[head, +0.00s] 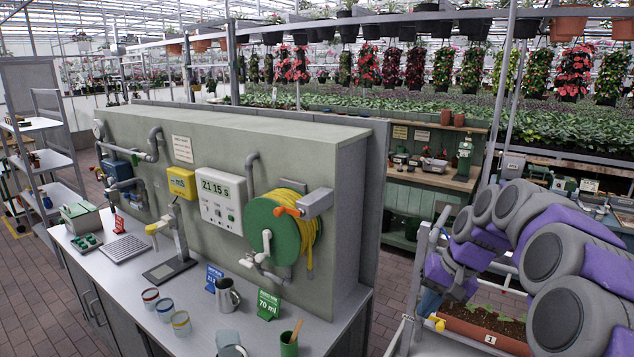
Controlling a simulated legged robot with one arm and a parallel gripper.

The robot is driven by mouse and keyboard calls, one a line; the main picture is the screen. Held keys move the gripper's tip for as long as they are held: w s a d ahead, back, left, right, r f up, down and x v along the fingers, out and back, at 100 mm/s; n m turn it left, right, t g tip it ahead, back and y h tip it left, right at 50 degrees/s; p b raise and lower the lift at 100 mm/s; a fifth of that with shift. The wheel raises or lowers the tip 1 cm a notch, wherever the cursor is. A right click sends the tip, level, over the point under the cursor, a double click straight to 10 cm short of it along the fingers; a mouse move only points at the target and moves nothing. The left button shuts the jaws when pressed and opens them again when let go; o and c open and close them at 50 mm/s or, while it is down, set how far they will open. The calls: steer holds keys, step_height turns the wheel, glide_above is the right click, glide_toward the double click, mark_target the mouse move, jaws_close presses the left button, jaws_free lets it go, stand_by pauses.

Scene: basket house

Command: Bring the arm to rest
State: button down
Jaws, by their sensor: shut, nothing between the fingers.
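My purple and grey arm (545,250) fills the right side of the head view. It is folded, rising from the lower right and bending down again at its left end. My gripper (447,287) is at that lower left end, shut and empty, beside the metal frame of a cart (408,325). It is small and its fingers are hard to make out. A planter box (485,335) with soil and a label "1" is just below and to the right of it; I cannot tell the gap.
A grey counter (200,300) on the left holds striped cups (181,323), a metal jug (227,297) and a green cup (289,344). A panel behind it carries a green hose reel (272,229). A workbench (440,178) stands farther back. Brick floor is open between.

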steer(key=s+a+n+g+h, duration=0.1)
steer(key=s+a, duration=0.3)
steer(key=s, duration=0.3)
steer(key=s+a+n+g, duration=0.1)
steer(key=s+a, duration=0.3)
steer(key=s, duration=0.3)
steer(key=s+f+h, duration=0.1)
steer(key=s+f, duration=0.3)
steer(key=s, duration=0.7)
steer(key=s+f+n+g+h, duration=0.1)
steer(key=s+f, duration=0.3)
steer(key=s, duration=0.7)
steer(key=shift+s+a+f+h+b, duration=0.15)
steer(key=shift+a+h+b, duration=0.15)
steer(key=shift+h+b, duration=0.1)
